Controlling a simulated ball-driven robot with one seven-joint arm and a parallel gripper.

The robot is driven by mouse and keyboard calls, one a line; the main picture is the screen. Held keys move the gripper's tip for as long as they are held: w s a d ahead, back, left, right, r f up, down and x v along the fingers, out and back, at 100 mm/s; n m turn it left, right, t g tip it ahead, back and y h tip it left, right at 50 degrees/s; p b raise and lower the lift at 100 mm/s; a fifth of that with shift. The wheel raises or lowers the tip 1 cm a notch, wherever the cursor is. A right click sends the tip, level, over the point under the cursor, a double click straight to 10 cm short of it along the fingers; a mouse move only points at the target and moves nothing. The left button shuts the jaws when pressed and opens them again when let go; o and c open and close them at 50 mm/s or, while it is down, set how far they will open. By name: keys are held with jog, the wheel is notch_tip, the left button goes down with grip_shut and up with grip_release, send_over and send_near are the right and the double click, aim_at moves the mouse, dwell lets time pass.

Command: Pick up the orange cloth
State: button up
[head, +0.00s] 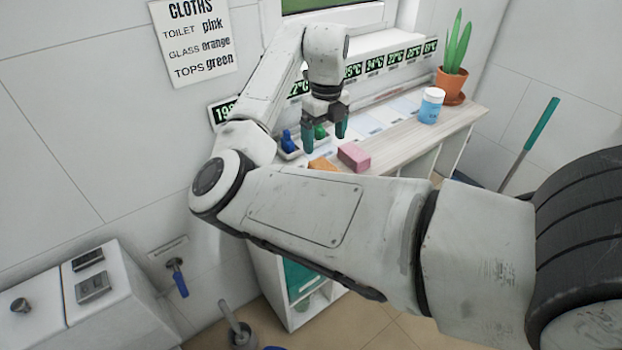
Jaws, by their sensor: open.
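The orange cloth (321,164) lies on the cart top, partly hidden behind my arm. A folded pink cloth (354,156) sits just to its right. My gripper (325,140) points down above the cart top, close to the orange cloth in the picture. It is open, with its two dark green fingers apart. A green item (320,132) shows between the fingers, farther back; I cannot tell that anything is held.
A blue item (289,141) stands behind on the left. A white and blue jar (431,105) and a potted plant (452,85) stand on the right of the cart top (400,137). The wall with a row of displays (394,60) is close behind.

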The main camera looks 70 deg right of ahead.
send_over(325, 167)
jog(key=f, duration=0.4)
jog(key=shift+w+a+f, duration=0.15)
jog(key=shift+a+f, duration=0.05)
jog(key=shift+f, duration=0.15)
jog(key=shift+s+f+p, duration=0.2)
jog(key=shift+f+p, duration=0.6)
jog(key=shift+f, duration=2.1)
jog(key=shift+c, duration=0.3)
jog(key=c, duration=1.1)
jog(key=shift+d+r, duration=0.1)
jog(key=shift+r, duration=0.05)
